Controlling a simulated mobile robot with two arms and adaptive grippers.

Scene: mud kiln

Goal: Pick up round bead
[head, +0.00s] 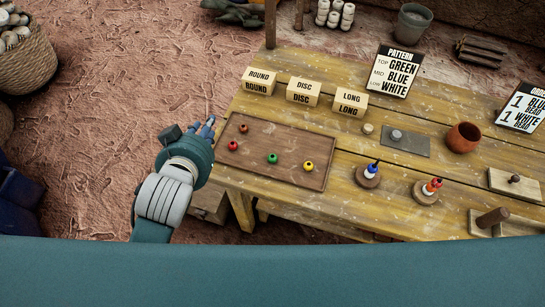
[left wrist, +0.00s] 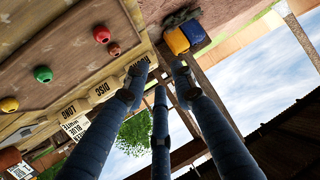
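A shallow wooden tray (head: 285,140) on the table holds several small beads. A brown-orange bead (head: 243,128) and a red bead (head: 233,146) are near its left side. A green bead (head: 272,158) and a yellow bead (head: 308,166) lie farther right. In the left wrist view I see the red bead (left wrist: 102,34), brown-orange bead (left wrist: 114,49), green bead (left wrist: 43,74) and yellow bead (left wrist: 9,104). My left gripper (head: 207,130) is left of the tray, apart from the beads. Its fingers (left wrist: 155,85) are spread and empty. My right gripper is not in view.
Label blocks for round (head: 259,81), disc (head: 303,92) and long (head: 350,102) stand behind the tray. A pattern sign (head: 396,72), a clay bowl (head: 463,138) and two bead stands (head: 367,178) (head: 426,194) are to the right. Open ground lies left of the table.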

